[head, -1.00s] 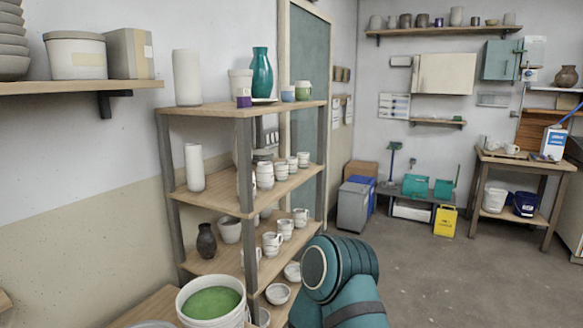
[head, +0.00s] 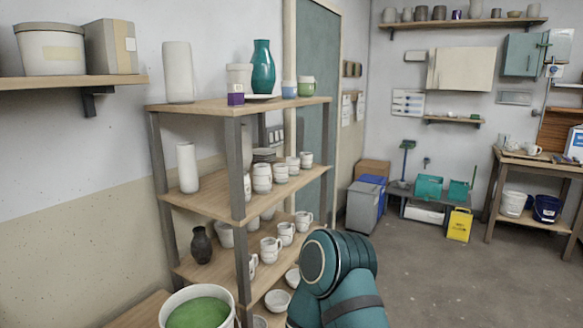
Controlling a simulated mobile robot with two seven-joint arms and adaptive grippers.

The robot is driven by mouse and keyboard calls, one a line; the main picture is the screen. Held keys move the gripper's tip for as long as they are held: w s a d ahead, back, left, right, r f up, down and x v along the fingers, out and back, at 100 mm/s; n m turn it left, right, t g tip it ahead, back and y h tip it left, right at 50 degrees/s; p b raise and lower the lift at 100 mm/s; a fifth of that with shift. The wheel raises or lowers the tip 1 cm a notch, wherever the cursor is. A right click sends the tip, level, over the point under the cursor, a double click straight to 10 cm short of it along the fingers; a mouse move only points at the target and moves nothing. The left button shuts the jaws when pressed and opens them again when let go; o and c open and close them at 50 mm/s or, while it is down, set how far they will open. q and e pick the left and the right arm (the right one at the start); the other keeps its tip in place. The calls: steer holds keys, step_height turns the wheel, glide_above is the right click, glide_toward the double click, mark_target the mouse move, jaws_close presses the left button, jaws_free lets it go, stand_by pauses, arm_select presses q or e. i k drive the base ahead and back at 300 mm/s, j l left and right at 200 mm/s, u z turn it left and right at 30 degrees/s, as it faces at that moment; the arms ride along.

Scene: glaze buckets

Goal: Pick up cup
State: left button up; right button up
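Several white cups (head: 262,178) stand on the middle shelf of a wooden shelf unit (head: 215,205). Several white mugs with handles (head: 271,250) stand on the shelf below. A white mug (head: 533,150) also stands on the wooden table at the far right. I cannot tell which cup the task means. A teal arm link of mine fills the bottom centre, in front of the lower right of the shelf unit. Neither gripper shows in the head view.
A bucket of green glaze (head: 197,308) stands at the bottom left, in front of the shelf unit. A teal vase (head: 263,68) stands on the top shelf. Grey and blue bins (head: 362,207) stand by the back wall. The floor (head: 440,275) on the right is clear.

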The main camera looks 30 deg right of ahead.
mark_target(293, 162)
steer(key=i+l+u, duration=0.25)
steer(key=l, duration=1.05)
steer(key=i+l+u, duration=0.25)
steer(key=l, duration=1.05)
steer(key=l+u, duration=0.25)
steer(key=l, duration=1.1)
